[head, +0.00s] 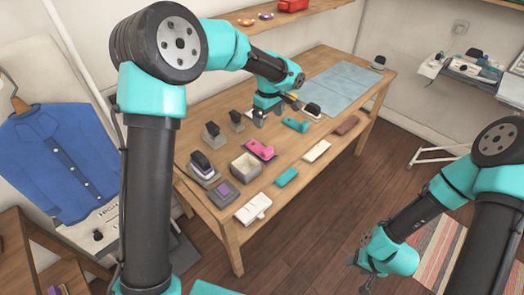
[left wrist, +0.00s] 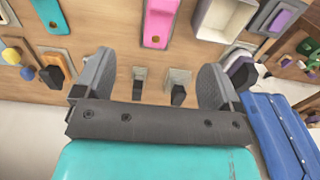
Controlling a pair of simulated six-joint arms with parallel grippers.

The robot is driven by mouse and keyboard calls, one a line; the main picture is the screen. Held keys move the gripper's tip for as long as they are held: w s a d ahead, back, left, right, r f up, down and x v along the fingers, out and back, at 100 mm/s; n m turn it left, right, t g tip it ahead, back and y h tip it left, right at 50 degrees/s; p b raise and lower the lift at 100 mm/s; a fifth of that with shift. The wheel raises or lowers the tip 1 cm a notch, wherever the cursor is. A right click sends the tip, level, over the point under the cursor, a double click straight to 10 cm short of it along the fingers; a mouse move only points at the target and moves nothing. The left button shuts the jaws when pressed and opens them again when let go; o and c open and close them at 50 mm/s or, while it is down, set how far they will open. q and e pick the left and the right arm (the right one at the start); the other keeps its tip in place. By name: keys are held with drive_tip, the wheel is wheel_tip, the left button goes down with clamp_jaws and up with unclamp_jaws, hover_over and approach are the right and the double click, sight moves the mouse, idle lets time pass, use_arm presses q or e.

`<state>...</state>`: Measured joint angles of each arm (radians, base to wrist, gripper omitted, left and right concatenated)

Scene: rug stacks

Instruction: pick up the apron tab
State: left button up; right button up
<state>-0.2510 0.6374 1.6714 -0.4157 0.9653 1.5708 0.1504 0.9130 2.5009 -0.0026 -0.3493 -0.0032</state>
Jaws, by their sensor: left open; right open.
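I cannot tell for certain which item is the apron tab. Two small grey blocks with black tops, one nearer (head: 212,139) and one farther (head: 236,124), stand on the wooden table. My left gripper (head: 273,115) is above the table, to their right in the head view. In the left wrist view the open, empty jaws (left wrist: 157,70) frame two small grey-and-black pieces, the left one (left wrist: 138,77) and the right one (left wrist: 179,88), beyond the fingers. My right gripper (head: 368,270) is low at the right, away from the table, with nothing visible in it.
Near the left gripper lie a pink piece (head: 260,149), a teal piece (head: 296,125) and a white open box (head: 246,166). A pale blue mat (head: 342,87) covers the table's far end. A blue shirt (head: 65,160) hangs at the left.

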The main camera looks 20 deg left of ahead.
sight(266, 150)
use_arm(q)
wheel_tip(266, 150, down, 12)
drive_tip(key=shift+f, duration=0.1)
idle(0.7)
drive_tip(key=shift+s+a+f, duration=0.1)
drive_tip(key=shift+a+f, duration=0.05)
drive_tip(key=shift+f, duration=1.15)
drive_tip(key=shift+a+f, duration=0.1)
drive_tip(key=shift+f, duration=1.2)
drive_tip(key=shift+c, duration=0.2)
drive_tip(key=c, duration=1)
drive_tip(key=shift+r, duration=0.15)
